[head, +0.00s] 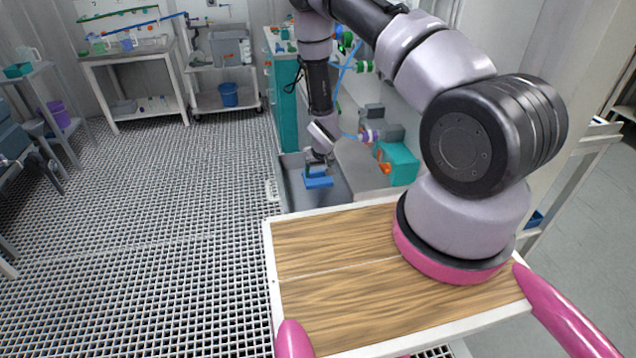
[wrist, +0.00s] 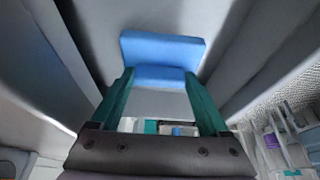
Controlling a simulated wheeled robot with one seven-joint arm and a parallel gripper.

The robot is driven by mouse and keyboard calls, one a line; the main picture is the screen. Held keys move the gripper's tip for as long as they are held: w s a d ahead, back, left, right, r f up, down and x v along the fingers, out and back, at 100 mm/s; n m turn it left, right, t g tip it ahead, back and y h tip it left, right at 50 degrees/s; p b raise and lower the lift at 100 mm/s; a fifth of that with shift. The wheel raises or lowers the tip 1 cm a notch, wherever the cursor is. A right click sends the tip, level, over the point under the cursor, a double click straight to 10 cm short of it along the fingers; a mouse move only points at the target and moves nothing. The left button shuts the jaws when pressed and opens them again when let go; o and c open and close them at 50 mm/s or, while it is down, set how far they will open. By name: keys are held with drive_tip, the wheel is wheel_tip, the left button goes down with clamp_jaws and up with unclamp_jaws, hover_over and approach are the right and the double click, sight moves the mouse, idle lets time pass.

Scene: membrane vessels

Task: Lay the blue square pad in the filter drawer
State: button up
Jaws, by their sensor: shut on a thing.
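The blue square pad (head: 318,182) hangs from my gripper (head: 319,164) in the head view, over the open grey filter drawer (head: 292,192). In the wrist view the pad (wrist: 163,48) is at the far end of my green fingers (wrist: 160,75), which are shut on its near raised part. The drawer's grey floor lies behind the pad, with walls on both sides (wrist: 262,50). The pad looks roughly level. I cannot tell whether its underside touches the drawer floor.
A teal and grey unit (head: 398,163) stands on the bench right of the drawer. A wooden-topped deck (head: 340,270) is in the foreground. The grated floor (head: 150,240) to the left is open. A cart with a blue bucket (head: 228,95) stands at the back.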

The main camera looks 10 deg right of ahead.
sight(318, 180)
drive_tip(key=shift+f, duration=2.45)
drive_tip(key=o, duration=1.2)
drive_tip(key=shift+f, duration=0.1)
drive_tip(key=shift+o, duration=0.2)
drive_tip(key=v, duration=1.2)
